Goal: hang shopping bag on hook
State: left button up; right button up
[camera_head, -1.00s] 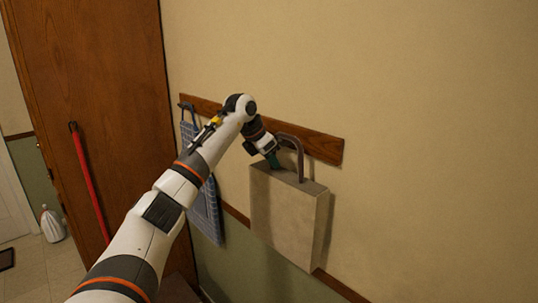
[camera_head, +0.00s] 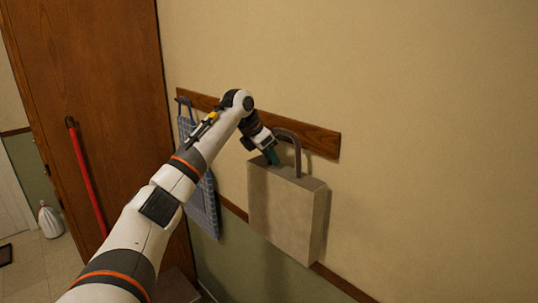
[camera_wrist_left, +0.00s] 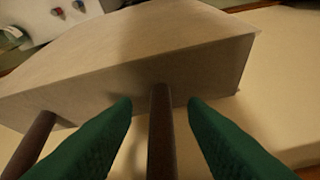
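The beige box-shaped shopping bag (camera_head: 285,212) is upright against the wall, with its dark arched handle (camera_head: 291,134) in front of the wooden rail (camera_head: 322,142). Whether the handle rests on a hook cannot be seen. My left gripper (camera_head: 272,157) is at the top of the bag, by the handle's left leg. In the left wrist view its green fingers (camera_wrist_left: 160,104) stand apart, either side of one handle leg (camera_wrist_left: 161,130), with gaps on both sides. The bag (camera_wrist_left: 130,75) lies just beyond the fingertips. My right gripper is out of view.
A blue checked cloth (camera_head: 204,205) hangs from the rail's left end, behind my left arm. A brown wooden door or cabinet (camera_head: 95,60) stands at left, with a red pole (camera_head: 86,178) against it. A white bottle (camera_head: 50,220) is on the floor. The wall at right is clear.

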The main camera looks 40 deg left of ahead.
pick_arm(q)
jog(key=shift+s+a+r+b, duration=0.1)
jog(key=shift+s+r+b, duration=0.15)
jog(key=shift+r+b, duration=0.2)
jog(key=b+v, duration=0.3)
jog(key=v, duration=0.8)
